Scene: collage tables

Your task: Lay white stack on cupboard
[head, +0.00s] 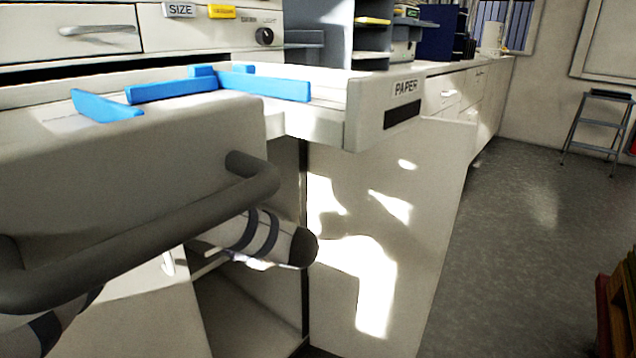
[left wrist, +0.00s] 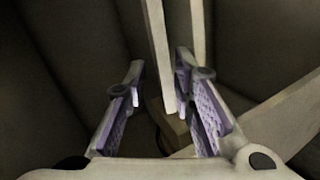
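I cannot make out a white stack in either view. A pale cupboard (head: 245,315) stands open below the drawers, with a dim inside and a large light panel (head: 390,250), seemingly its door, at its right. My left arm runs behind the dark bar handle in the head view, and its gripper cannot be made out there. In the left wrist view my left gripper (left wrist: 160,100) has its purple-padded fingers apart. Pale upright strips (left wrist: 157,50) lie beyond and between the fingers, and I see nothing clearly held. My right gripper is in neither view.
A drawer labelled PAPER (head: 365,115) is pulled out, with blue dividers (head: 175,90) in it. A thick dark bar handle (head: 200,215) crosses the near front. A counter (head: 440,68) runs back to the right. A step stool (head: 598,125) stands on open grey floor (head: 510,230).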

